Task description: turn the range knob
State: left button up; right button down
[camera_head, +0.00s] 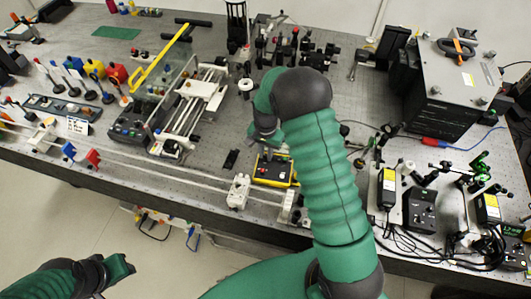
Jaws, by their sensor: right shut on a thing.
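A small black box with a yellow rim (274,172), which looks like a meter, lies near the front edge of the bench. My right gripper (268,146) reaches down over the back of this box and is shut on what appears to be its range knob. The knob itself is hidden behind the gripper and wrist. My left gripper (120,268) hangs low at the bottom left, in front of the bench and away from everything on it. Its fingers are too small and dark to tell whether they are open.
A white device (238,192) stands just left of the meter. A small black item (231,159) lies behind that. A long rail assembly (188,110) is farther left. Black modules with cables (420,208) crowd the right side. A large grey box (455,85) stands at the back right.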

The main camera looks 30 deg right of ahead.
jog(key=c, duration=1.3)
grip_release()
jog(key=shift+c, duration=0.2)
jog(key=shift+r, duration=0.1)
notch_tip(320, 180, up, 17)
jog(key=b, duration=0.2)
jog(key=shift+f, duration=0.2)
